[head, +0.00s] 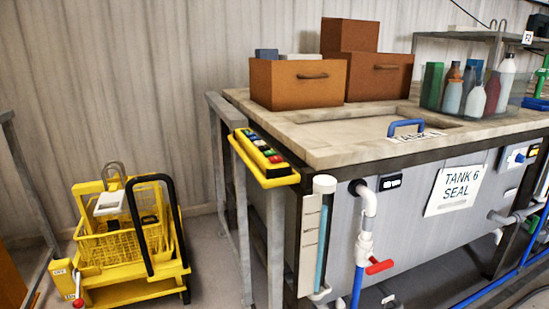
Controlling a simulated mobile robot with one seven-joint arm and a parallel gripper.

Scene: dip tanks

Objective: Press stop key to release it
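A yellow control box (265,160) is fixed at the left side of the tank, on a grey metal rail. Its dark top face carries a row of several small coloured keys, with red and green among them. A red key (275,159) shows near the front end of the row. The keys are too small to read any label, and I cannot tell which is the stop key or whether one is pressed in. My gripper is not in view.
The tank (410,148) has a pale top with brown drawer boxes (298,85) and a bin of bottles (470,92). A yellow wheeled cart (125,240) stands left. A sight tube (314,235) and a red-handled valve (378,267) stick out in front.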

